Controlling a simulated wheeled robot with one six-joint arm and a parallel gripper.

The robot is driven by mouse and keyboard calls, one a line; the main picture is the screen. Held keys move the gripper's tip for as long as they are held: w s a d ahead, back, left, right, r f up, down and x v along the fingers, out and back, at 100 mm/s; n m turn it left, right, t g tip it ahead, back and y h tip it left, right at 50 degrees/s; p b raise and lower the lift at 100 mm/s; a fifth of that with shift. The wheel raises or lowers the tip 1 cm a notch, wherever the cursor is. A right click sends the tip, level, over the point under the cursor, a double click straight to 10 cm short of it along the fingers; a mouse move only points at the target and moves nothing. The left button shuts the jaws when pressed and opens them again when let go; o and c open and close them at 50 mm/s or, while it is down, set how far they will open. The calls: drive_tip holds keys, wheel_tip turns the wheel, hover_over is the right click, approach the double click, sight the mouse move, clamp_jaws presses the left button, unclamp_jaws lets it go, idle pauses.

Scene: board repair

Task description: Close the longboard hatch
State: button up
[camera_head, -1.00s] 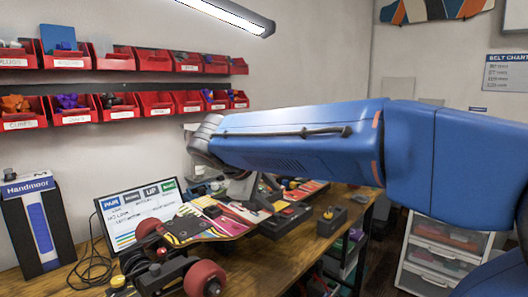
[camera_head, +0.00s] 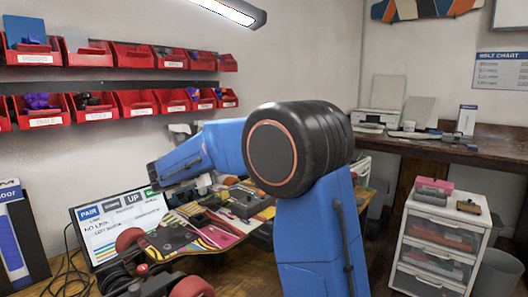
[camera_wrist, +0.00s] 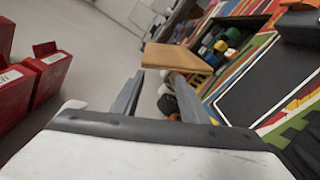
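The longboard (camera_head: 180,238) lies on the workbench in the head view, with red wheels at its near end and a colourful deck. In the wrist view, the deck (camera_wrist: 285,58) shows at the right with an open compartment (camera_wrist: 232,24) holding several coloured cylinders. A tan, flat panel (camera_wrist: 182,58), seemingly the hatch lid, stands tilted at the compartment's left side. My gripper (camera_wrist: 158,76) is open in the wrist view, its two grey fingers pointing toward the panel. I see nothing held, and cannot tell whether they touch the panel.
Red bins (camera_head: 135,104) line the wall above the bench and also show close at the left of the wrist view (camera_wrist: 45,72). A monitor (camera_head: 118,228) stands behind the board. A white drawer unit (camera_head: 440,245) is at the right.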

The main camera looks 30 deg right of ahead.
drive_tip(key=shift+n+t+h, duration=0.3)
drive_tip(key=shift+h, duration=0.1)
drive_tip(key=x, duration=0.6)
drive_tip(key=w+x, duration=0.1)
drive_tip(key=x, duration=0.5)
drive_tip(key=w+x, duration=0.1)
drive_tip(key=x, duration=0.5)
drive_tip(key=shift+w+f, duration=0.15)
drive_tip(key=shift+f, duration=0.15)
clamp_jaws()
